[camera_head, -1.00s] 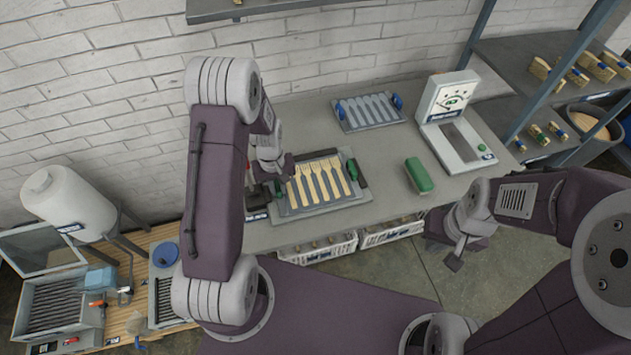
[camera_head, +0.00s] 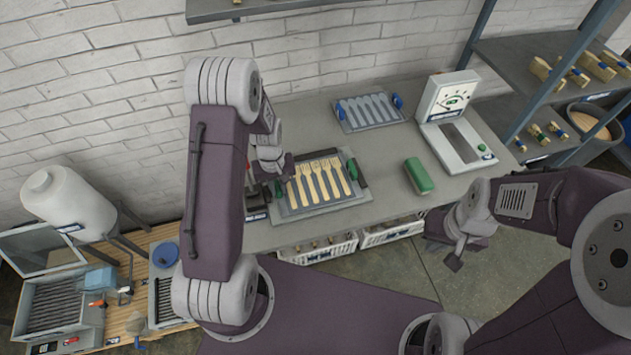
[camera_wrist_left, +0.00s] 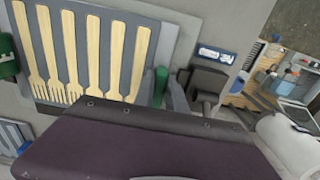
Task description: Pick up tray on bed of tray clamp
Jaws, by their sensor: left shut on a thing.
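The grey tray (camera_head: 315,203) holds a row of several pale wooden forks and lies over the grey bed of the tray clamp (camera_head: 352,201) at the table's front left. It has a green handle at each end; both handles show in the left wrist view, the near one (camera_wrist_left: 161,84) and the far one (camera_wrist_left: 8,62). My left gripper (camera_head: 287,176) is at the tray's left end, shut on its near green handle; its fingertips are mostly hidden. Whether the tray is clear of the bed I cannot tell. My right gripper (camera_head: 457,256) hangs in front of the table, away from the tray.
A second tray with blue handles (camera_head: 368,112) lies at the back of the table. A green block (camera_head: 419,177) and a scale-like device (camera_head: 455,125) stand to the right. The clamp's dark lever part (camera_wrist_left: 209,82) is close beside my left gripper. White crates (camera_head: 318,250) stand below.

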